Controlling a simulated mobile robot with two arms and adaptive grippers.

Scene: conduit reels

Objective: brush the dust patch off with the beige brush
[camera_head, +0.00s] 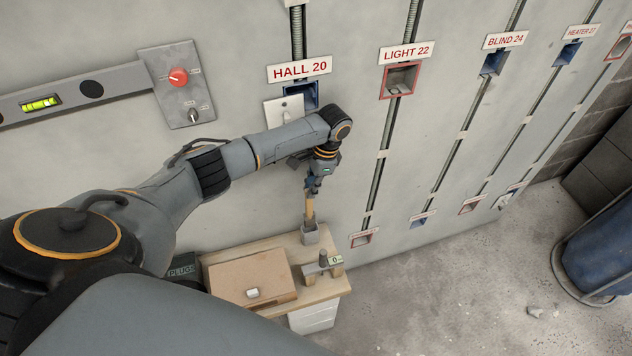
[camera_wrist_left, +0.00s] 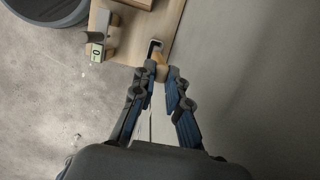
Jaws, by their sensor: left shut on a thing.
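My left gripper (camera_head: 312,187) points down over the wooden bench, close to the wall. It is shut on the beige brush (camera_head: 309,211) by its upright handle. The lower end of the brush goes down into a small grey holder (camera_head: 310,237) on the bench, so its bristles are hidden. In the left wrist view the fingers (camera_wrist_left: 160,82) close around the tan brush handle (camera_wrist_left: 160,68), with the dark-rimmed holder (camera_wrist_left: 153,47) just beyond. I cannot make out the dust patch in either view. My right gripper is not in view.
The bench (camera_head: 285,240) carries a brown box (camera_head: 250,273) and a small device with a display (camera_head: 323,265). The wall has labelled boxes, including HALL 20 (camera_head: 299,71) and LIGHT 22 (camera_head: 400,80), and conduits. A blue barrel (camera_head: 603,245) stands right; the floor between is mostly clear.

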